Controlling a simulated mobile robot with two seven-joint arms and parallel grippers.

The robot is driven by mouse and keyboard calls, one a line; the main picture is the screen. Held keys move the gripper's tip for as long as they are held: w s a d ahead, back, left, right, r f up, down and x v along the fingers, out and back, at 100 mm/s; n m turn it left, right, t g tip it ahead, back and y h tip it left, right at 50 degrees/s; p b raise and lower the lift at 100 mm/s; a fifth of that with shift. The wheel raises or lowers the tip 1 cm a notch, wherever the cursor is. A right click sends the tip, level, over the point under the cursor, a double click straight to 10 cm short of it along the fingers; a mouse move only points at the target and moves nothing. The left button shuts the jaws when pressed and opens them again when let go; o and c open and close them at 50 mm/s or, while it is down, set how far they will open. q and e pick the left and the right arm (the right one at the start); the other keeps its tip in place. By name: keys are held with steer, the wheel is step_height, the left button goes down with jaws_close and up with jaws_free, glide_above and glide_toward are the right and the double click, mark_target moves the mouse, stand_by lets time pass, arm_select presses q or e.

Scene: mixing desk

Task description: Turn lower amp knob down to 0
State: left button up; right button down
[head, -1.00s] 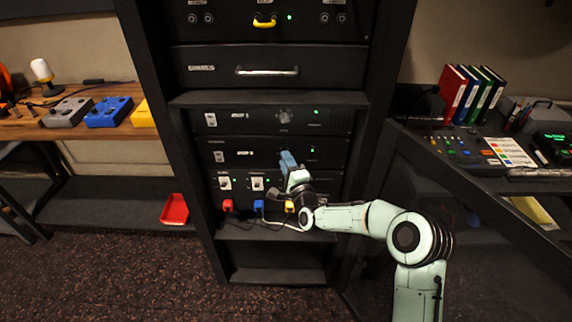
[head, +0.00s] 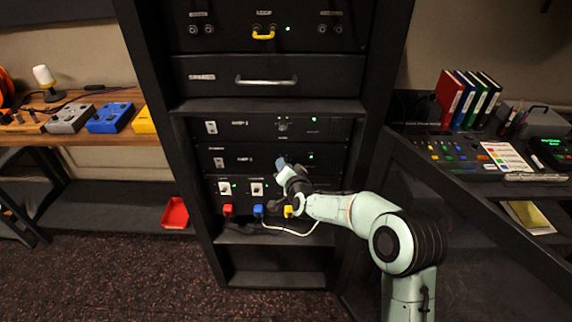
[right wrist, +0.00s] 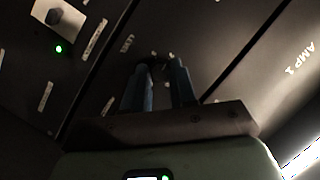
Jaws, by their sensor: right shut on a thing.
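The lower amp (head: 225,159), labelled AMP 2, is a black rack panel below AMP 1 (head: 225,127). My right gripper (head: 281,162) is at the right part of the lower amp's front and hides its knob in the head view. In the right wrist view my right gripper (right wrist: 160,80) has its two blue fingers on either side of the small dark knob (right wrist: 158,67), shut on it. The knob's pointer and setting cannot be made out. My left gripper is not in view.
Below the lower amp is a panel with white switches (head: 225,188) and red, blue and yellow plugs (head: 258,210). A white cable hangs near my right wrist. A drawer (head: 265,78) is above the amps. Desks stand at both sides.

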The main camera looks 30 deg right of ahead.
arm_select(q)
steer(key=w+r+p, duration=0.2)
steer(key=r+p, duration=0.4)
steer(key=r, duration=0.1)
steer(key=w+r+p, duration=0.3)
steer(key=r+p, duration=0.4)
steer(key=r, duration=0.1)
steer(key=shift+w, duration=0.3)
arm_select(e)
steer(key=shift+w+a+r+n+g+h, duration=0.1)
steer(key=shift+n+g+h, duration=0.5)
steer(key=shift+n, duration=0.65)
steer(key=shift+w+a+r+n+g+h, duration=0.1)
steer(key=shift+n+g+h, duration=0.5)
steer(key=shift+n, duration=0.7)
steer(key=shift+w+a+r+n+g+h, duration=0.1)
steer(key=shift+n+g+h, duration=0.5)
steer(key=shift+n, duration=0.65)
steer(key=shift+s, duration=0.1)
steer(key=c, duration=0.9)
jaws_free()
steer(key=shift+f, duration=0.1)
